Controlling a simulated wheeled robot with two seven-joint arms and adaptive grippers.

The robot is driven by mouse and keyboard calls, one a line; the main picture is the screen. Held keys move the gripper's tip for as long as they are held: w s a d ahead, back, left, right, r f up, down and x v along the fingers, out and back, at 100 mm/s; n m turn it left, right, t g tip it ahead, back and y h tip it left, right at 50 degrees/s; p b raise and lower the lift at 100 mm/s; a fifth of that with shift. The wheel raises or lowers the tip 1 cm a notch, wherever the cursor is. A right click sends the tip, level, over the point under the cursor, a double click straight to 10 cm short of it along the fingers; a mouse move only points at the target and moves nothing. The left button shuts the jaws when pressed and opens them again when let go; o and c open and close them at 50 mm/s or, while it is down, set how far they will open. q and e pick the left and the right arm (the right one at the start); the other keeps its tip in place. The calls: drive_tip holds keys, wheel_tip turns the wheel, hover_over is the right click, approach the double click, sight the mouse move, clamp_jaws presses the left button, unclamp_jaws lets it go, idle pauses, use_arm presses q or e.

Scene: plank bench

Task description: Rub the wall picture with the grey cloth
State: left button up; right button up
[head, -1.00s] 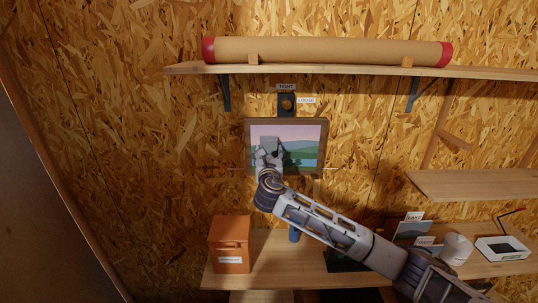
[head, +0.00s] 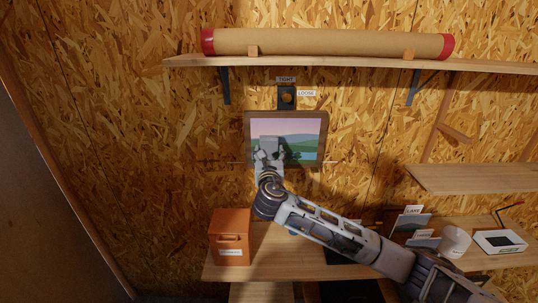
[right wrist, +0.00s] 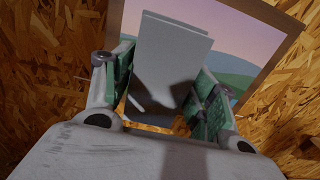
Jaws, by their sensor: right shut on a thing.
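The wall picture (head: 307,141) hangs on the chipboard wall, a landscape with pink sky and green hills in a brown frame. It fills the background of the right wrist view (right wrist: 240,45). My right gripper (head: 268,155) is in front of its lower left part, shut on the grey cloth (head: 269,142). In the right wrist view the cloth (right wrist: 165,60) is a flat grey pad between the green-lined fingers. I cannot tell whether it touches the picture. My left gripper is not in view.
A shelf (head: 350,65) with a long tube (head: 330,45) is above the picture. A knob labelled tight and loose (head: 287,97) sits just over the frame. Below, the bench (head: 290,262) holds an orange box (head: 231,238) and a white cylinder (head: 455,242).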

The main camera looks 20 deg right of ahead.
drive_tip(key=shift+s, duration=0.1)
drive_tip(key=shift+v, duration=1.4)
